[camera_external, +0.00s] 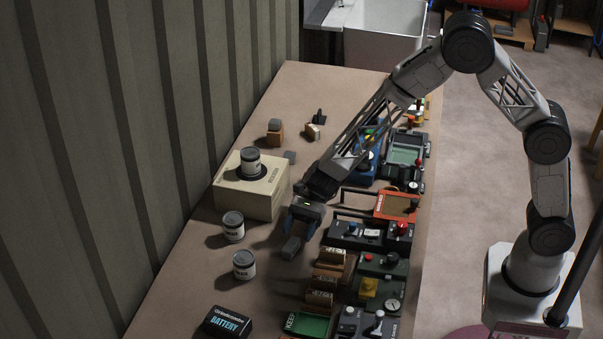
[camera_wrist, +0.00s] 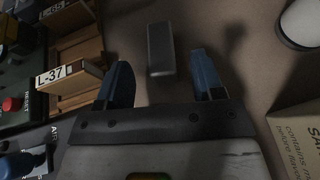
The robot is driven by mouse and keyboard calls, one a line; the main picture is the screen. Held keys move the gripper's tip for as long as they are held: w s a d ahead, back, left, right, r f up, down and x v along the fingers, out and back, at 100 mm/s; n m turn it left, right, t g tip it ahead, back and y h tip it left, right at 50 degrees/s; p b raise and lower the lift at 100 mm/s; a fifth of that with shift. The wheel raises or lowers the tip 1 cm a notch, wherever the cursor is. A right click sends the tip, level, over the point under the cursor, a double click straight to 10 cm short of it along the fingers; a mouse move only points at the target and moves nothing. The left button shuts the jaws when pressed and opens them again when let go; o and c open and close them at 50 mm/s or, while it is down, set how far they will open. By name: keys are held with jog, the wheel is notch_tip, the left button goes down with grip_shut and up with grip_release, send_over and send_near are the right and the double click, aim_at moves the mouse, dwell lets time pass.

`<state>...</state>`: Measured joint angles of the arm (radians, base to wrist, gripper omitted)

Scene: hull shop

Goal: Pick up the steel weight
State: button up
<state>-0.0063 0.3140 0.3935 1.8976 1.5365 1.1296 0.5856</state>
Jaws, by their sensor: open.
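A grey block (camera_external: 291,247), which looks like the steel weight, lies on the tabletop just below my gripper (camera_external: 302,228). In the wrist view the grey block (camera_wrist: 160,48) lies ahead of my gripper (camera_wrist: 161,72), roughly in line with the gap between the two blue fingers. The fingers are apart and nothing is held. The block appears to lie slightly beyond the fingertips, and I cannot tell the exact height between them.
Left of the gripper stand a box (camera_external: 240,203) with a can (camera_external: 251,165) on top, and two cans (camera_external: 233,232) (camera_external: 243,268) on the table. Control boxes (camera_external: 365,237) and wooden holders (camera_external: 330,262) crowd the right. A battery box (camera_external: 225,323) is in front.

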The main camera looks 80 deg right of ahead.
aim_at(292, 241)
jog(key=shift+x, duration=2.45)
grip_shut()
